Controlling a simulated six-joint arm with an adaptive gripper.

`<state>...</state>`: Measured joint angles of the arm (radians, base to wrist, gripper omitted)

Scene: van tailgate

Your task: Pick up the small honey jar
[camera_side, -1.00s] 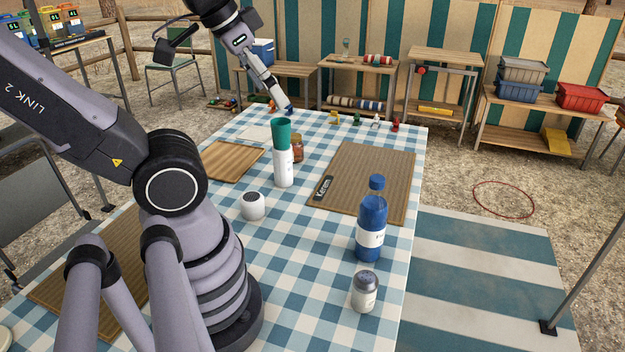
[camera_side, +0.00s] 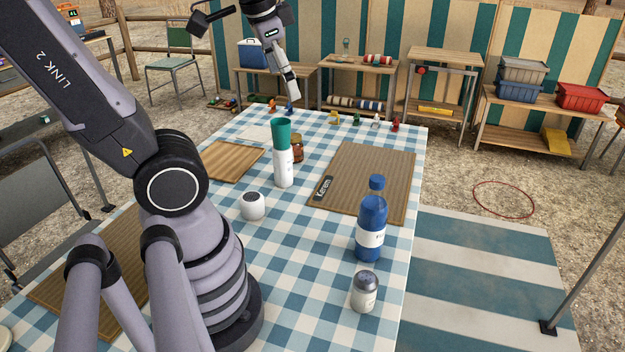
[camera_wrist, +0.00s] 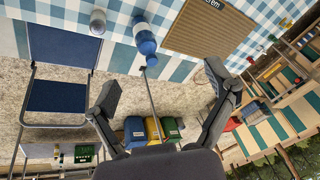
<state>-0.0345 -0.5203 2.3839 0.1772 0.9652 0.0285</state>
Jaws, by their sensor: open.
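I cannot make out the jar in the wrist view.
A blue bottle (camera_side: 371,230) and a shaker (camera_side: 365,292) stand near the right edge. A white round container (camera_side: 253,206) stands nearer my base. A brown ribbed mat (camera_side: 365,180) and a wooden board (camera_side: 232,161) lie flat. Small coloured figures (camera_side: 356,120) line the far edge.

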